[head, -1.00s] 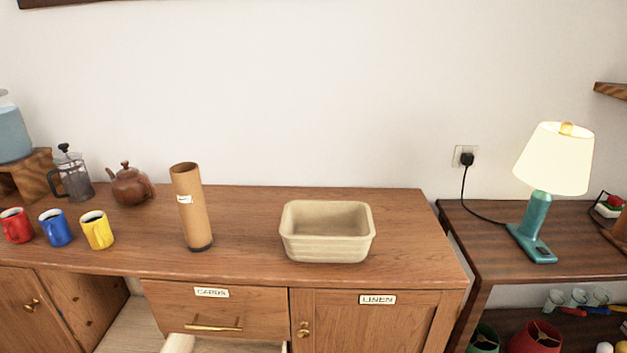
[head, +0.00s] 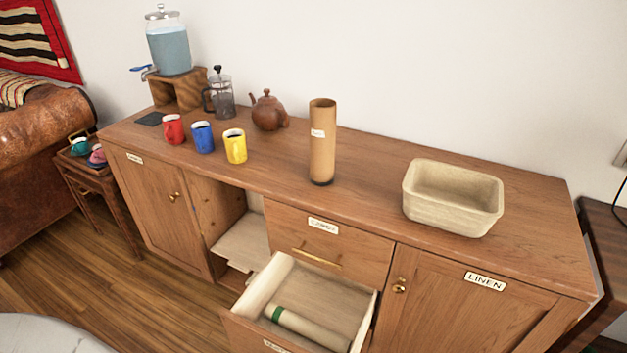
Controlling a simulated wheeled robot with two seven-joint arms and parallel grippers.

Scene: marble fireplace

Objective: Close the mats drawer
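The mats drawer (head: 340,285) is the lower drawer of the wooden sideboard, and it stands pulled out below the shut cards drawer (head: 328,246). A pale roll with a green band (head: 305,328) lies inside it. The label on its front (head: 276,345) is cut by the lower edge of the head view and I cannot read it clearly. Neither of my grippers shows in the head view.
The sideboard top (head: 365,192) holds several mugs, a teapot (head: 268,112), a cardboard tube (head: 322,142) and a beige basin (head: 452,198). The linen door (head: 470,305) is shut. Left of the drawers is an open compartment (head: 240,235). Wooden floor (head: 110,300) lies clear at the front left.

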